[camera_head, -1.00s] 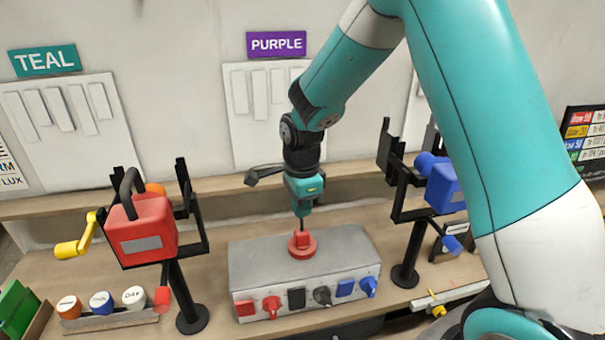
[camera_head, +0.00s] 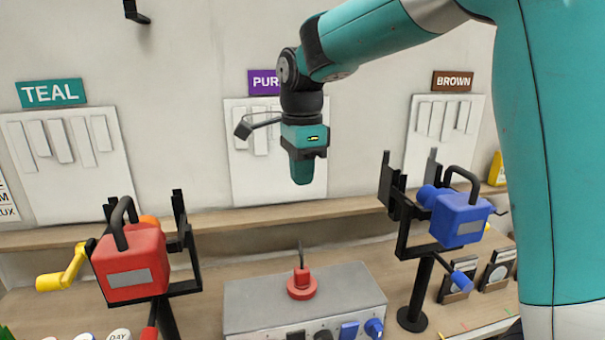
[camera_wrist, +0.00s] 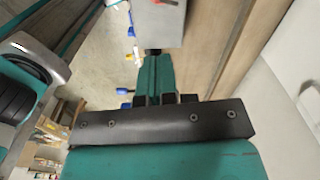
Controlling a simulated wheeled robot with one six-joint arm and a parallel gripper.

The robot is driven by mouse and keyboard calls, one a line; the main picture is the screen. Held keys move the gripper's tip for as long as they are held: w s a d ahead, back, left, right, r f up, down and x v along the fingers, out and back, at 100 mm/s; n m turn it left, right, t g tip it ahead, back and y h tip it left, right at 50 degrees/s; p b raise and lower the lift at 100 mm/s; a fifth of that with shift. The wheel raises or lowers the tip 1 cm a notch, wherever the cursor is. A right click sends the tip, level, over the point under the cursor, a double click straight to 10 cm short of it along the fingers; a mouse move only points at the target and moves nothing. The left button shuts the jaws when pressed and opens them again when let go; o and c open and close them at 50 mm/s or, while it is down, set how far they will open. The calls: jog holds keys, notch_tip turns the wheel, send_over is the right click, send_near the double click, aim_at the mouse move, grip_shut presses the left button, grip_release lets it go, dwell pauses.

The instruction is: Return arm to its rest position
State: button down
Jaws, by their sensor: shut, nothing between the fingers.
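My arm is raised and bent over the bench, with its wrist pointing down. My gripper (camera_head: 302,180) hangs in front of the purple-labelled wall panel (camera_head: 248,180), above the grey box (camera_head: 290,306) and clear of it. It is shut and empty. In the wrist view my gripper (camera_wrist: 155,75) points towards the floor and bench side, and its fingers are together. The red knob with a dark upright stem (camera_head: 302,280) stands on top of the grey box, below my gripper and apart from it.
A red crank box (camera_head: 130,262) stands on a black stand at left, and a blue one (camera_head: 460,218) at right. Wall panels labelled TEAL (camera_head: 70,155) and BROWN (camera_head: 440,130) flank the middle one. The air around my gripper is free.

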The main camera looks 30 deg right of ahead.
dwell(0.3)
jog(key=s+a+f+n+y+b, duration=0.1)
jog(key=s+a+f+n+b, duration=0.1)
jog(key=s+n, duration=0.6)
jog(key=s+a+f+n+y+b, duration=0.1)
jog(key=s+a+f+n, duration=0.4)
jog(key=s+n, duration=0.3)
jog(key=s+a+f+n+y+b, duration=0.2)
jog(key=s+a+n, duration=0.3)
jog(key=s+n, duration=0.3)
jog(key=f+n, duration=0.1)
jog(key=n, duration=0.1)
jog(key=shift+f+n+b, duration=0.15)
jog(key=shift+n+b, duration=0.15)
jog(key=shift+n, duration=0.1)
